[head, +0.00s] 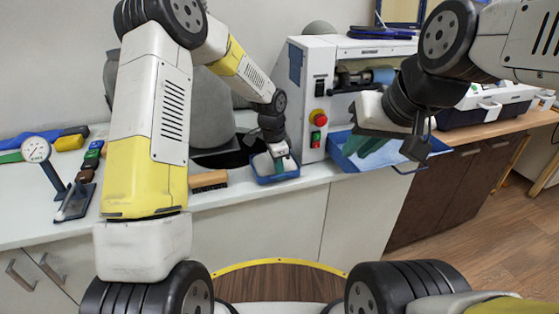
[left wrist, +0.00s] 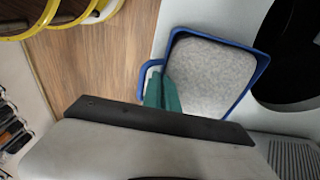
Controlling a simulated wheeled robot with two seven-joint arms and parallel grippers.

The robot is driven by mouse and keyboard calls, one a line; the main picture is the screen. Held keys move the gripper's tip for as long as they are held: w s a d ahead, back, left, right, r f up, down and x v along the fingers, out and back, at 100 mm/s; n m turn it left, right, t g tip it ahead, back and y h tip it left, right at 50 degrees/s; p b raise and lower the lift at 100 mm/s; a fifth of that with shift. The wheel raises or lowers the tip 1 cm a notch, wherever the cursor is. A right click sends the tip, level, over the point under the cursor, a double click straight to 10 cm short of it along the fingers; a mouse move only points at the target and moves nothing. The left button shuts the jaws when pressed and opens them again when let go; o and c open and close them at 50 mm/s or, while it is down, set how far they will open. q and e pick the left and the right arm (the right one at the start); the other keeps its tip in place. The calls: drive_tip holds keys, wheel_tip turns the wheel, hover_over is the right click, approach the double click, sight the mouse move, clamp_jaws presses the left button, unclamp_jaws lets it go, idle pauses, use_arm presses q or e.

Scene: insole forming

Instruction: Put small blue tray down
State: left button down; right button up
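The small blue tray (head: 292,173) is at the counter's front edge, left of the machine. In the left wrist view it shows a blue rim (left wrist: 262,72), a grey inside and a loop handle on its left side. My left gripper (head: 278,160) is at this tray. Its green fingers (left wrist: 162,94) are close together, one on each side of the rim near the handle. They look shut on the rim. I cannot tell whether the tray touches the counter. My right gripper (head: 378,142) is over a larger blue tray (head: 345,160); its finger opening is unclear.
A white machine (head: 308,70) with red and green buttons stands behind the trays. A dark round opening (left wrist: 290,55) lies beside the small tray. A brush (head: 208,181) and a dial gauge (head: 37,150) are farther left. The counter (head: 240,195) between brush and tray is clear.

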use_arm(q)
drive_tip(key=shift+f, duration=0.25)
drive_tip(key=c, duration=1.7)
unclamp_jaws()
wheel_tip(320, 180, up, 12)
drive_tip(key=a, duration=0.1)
drive_tip(key=s+a+r+n+t, duration=0.3)
drive_tip(key=s+a+r+n, duration=0.4)
drive_tip(key=s+r, duration=0.45)
drive_tip(key=shift+s+a+r+n+t+h, duration=0.15)
drive_tip(key=shift+s+a+r+n+t, duration=0.65)
drive_tip(key=shift+s, duration=1.7)
drive_tip(key=shift+s+a+r+n+t+h, duration=0.15)
drive_tip(key=shift+s+a+r+n, duration=0.15)
drive_tip(key=shift+s+a+n, duration=1.65)
drive_tip(key=shift+s+a+r+n+t+h, duration=0.1)
drive_tip(key=shift+s+a+r+n+t, duration=0.4)
drive_tip(key=shift+s, duration=2.6)
drive_tip(key=shift+d, duration=0.15)
